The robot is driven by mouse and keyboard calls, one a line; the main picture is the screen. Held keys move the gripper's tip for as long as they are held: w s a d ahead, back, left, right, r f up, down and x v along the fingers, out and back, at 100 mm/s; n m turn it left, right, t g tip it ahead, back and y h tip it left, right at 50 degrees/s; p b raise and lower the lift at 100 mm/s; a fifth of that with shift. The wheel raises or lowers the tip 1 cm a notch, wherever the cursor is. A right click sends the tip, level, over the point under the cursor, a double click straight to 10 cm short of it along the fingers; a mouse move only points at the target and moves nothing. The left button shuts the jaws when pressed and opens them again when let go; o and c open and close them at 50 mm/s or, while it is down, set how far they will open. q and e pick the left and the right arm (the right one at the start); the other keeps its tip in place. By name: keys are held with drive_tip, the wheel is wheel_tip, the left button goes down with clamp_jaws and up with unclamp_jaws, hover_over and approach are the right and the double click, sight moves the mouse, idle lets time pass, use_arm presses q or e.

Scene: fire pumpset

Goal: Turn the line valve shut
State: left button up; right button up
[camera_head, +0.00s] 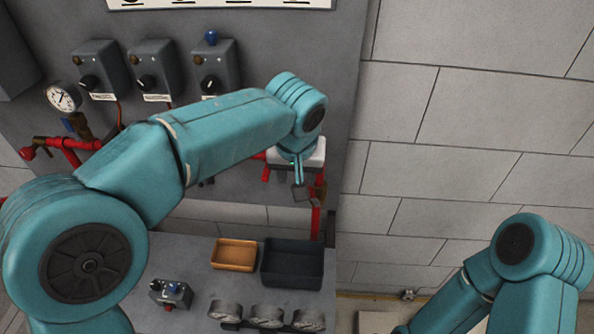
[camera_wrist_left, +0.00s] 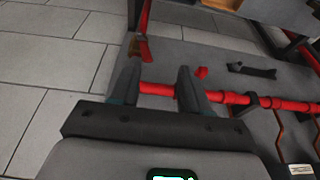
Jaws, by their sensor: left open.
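In the left wrist view, a red pipe (camera_wrist_left: 235,98) runs across the panel behind the fingers of my left gripper (camera_wrist_left: 155,80). The gripper is open, with nothing held between its fingers. A small red part (camera_wrist_left: 202,72) and a dark lever-like part (camera_wrist_left: 250,70) show just right of the fingers. I cannot tell which part is the line valve's handle. In the head view, my left gripper (camera_head: 303,188) hangs below the wrist, in front of the panel's lower right edge, by a red vertical pipe (camera_head: 315,221). My arm hides much of the pipework. My right gripper is out of view.
Control boxes with dark knobs (camera_head: 146,82) line the grey panel. A gauge (camera_head: 63,98) and red pipe (camera_head: 75,143) are at left. Below, a bench (camera_head: 215,265) holds an orange tray (camera_head: 234,254), a dark tray (camera_head: 292,264), several round gauges and a small switch box (camera_head: 171,293).

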use_arm(q)
drive_tip(key=shift+r, duration=0.15)
drive_tip(key=v, duration=1.6)
drive_tip(key=shift+s, duration=0.15)
